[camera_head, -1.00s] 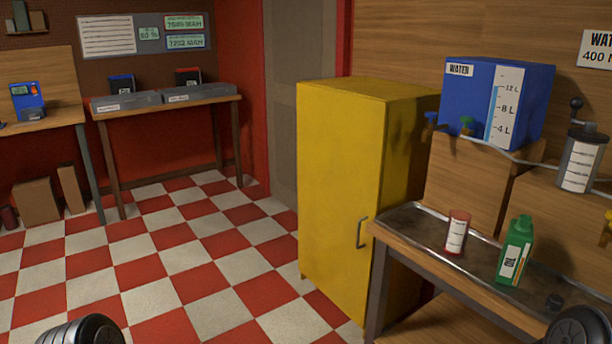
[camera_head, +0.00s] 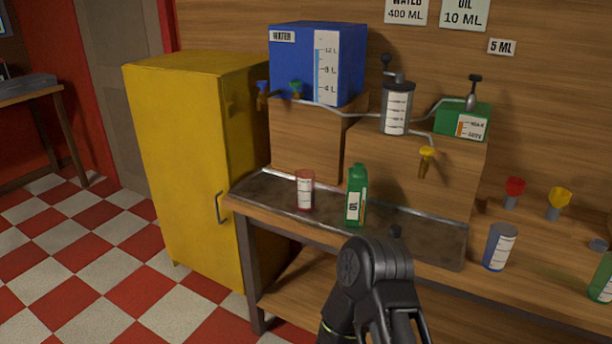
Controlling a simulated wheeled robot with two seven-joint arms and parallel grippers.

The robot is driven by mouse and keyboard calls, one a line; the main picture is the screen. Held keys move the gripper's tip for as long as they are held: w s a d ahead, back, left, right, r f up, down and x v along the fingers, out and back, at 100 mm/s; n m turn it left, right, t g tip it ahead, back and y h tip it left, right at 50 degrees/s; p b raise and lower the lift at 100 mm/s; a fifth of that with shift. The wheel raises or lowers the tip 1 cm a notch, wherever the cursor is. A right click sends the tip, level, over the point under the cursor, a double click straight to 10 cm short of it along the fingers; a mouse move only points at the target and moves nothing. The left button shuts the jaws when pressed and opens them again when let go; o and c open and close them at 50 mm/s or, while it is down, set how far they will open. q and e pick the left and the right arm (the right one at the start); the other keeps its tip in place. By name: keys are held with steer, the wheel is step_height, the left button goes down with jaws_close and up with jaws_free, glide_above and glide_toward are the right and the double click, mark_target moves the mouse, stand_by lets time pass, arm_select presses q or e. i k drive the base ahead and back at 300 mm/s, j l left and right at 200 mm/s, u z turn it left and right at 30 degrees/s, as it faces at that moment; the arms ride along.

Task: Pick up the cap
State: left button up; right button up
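That arm, which seems to be my right one, rises from the bottom middle in front of the bench. I see no gripper fingers on it. My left arm and gripper are out of view.
A red-and-white cup (camera_head: 305,190) stands left of the bottle. A blue cup (camera_head: 499,247) stands right of the tray. The blue water tank (camera_head: 316,63) and grey dispenser (camera_head: 397,108) are behind. A yellow cabinet (camera_head: 190,165) stands left; checkered floor is free in front of it.

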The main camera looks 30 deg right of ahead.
mark_target(395, 231)
steer(key=z, duration=1.5)
steer(key=i+j, duration=0.15)
steer(key=j, duration=0.3)
steer(key=i+j+z, duration=0.1)
steer(key=j, duration=0.35)
steer(key=i+j+z, duration=0.1)
steer(key=j, duration=0.35)
steer(key=i+j, duration=0.2)
steer(key=j, duration=0.25)
steer(key=i+j+z, duration=0.1)
steer(key=j, duration=0.35)
